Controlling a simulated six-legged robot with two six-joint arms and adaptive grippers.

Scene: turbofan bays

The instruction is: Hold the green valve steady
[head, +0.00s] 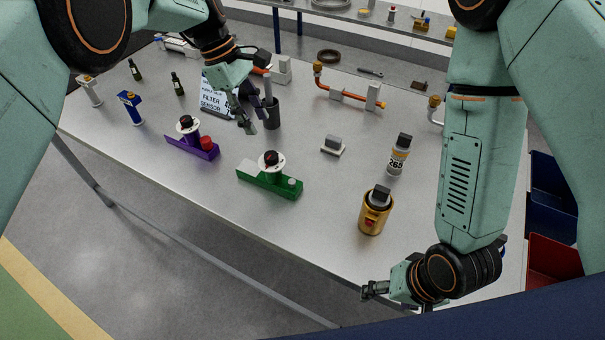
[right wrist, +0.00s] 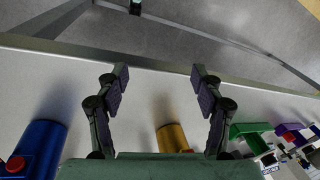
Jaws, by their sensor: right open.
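The green valve (head: 268,182) sits on the table left of centre in the head view. It has a long green base, a white disc with a black and red knob on top, and a pale cap at its right end. It also shows at the right of the right wrist view (right wrist: 250,130). My left gripper (head: 254,116) is above the table behind the green valve, apart from it, its fingers spread and empty.
A purple valve (head: 192,144) stands left of the green one. A dark cup (head: 272,116) is beside my left gripper. A blue cylinder (right wrist: 38,145) shows in the right wrist view.

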